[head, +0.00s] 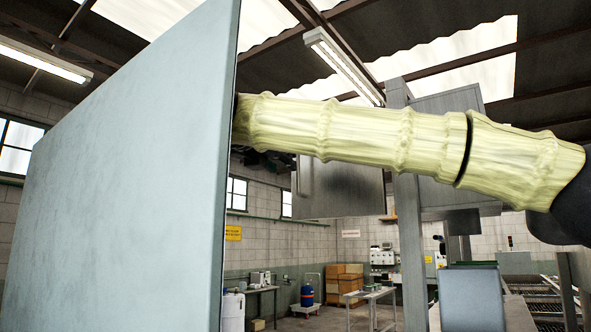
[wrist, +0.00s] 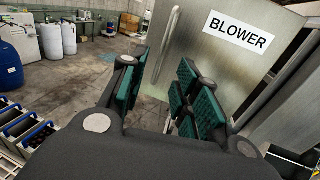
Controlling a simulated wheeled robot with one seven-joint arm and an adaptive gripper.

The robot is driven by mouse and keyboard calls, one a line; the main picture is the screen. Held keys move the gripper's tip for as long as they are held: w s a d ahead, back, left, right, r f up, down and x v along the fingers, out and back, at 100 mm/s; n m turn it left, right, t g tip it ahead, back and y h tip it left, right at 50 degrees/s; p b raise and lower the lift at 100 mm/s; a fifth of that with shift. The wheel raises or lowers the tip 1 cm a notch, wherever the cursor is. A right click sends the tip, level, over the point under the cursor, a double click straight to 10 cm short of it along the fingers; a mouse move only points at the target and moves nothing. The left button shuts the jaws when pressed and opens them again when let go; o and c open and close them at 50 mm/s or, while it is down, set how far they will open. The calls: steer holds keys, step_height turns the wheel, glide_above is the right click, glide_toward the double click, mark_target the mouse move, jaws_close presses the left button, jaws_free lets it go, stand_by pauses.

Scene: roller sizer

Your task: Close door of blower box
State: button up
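In the wrist view, a metal door (wrist: 205,65) carries a white BLOWER label (wrist: 239,33). A long upright bar handle (wrist: 166,45) is near its left edge. My gripper (wrist: 160,92) is in front of the door with its green-padded fingers apart and nothing seen between them. The handle's lower end appears in line with the gap between the fingers; I cannot tell whether they touch. In the head view, a large pale grey panel (head: 120,180) fills the left side. My gripper is hidden behind it there. I cannot tell whether this panel is the same door.
The wrist view shows blue and white drums (wrist: 48,42) at the upper left, a rack with dark items (wrist: 28,137) at the lower left, and open concrete floor (wrist: 75,85). The head view shows a grey post (head: 410,240), a hanging box (head: 340,190) and a worktable (head: 370,295) behind.

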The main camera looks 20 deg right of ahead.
mark_target(298, 167)
steer(key=p+x, duration=0.1)
steer(key=x, duration=0.3)
steer(key=p+x, duration=0.2)
steer(key=x, duration=0.2)
steer(key=shift+w+d+r+p, duration=0.1)
steer(key=shift+d+r+p, duration=0.15)
steer(key=shift+d, duration=0.2)
steer(key=shift+p+x, duration=0.3)
steer(key=shift+x, duration=0.5)
steer(key=shift+f, duration=0.2)
steer(key=shift+a, duration=0.1)
jaws_close()
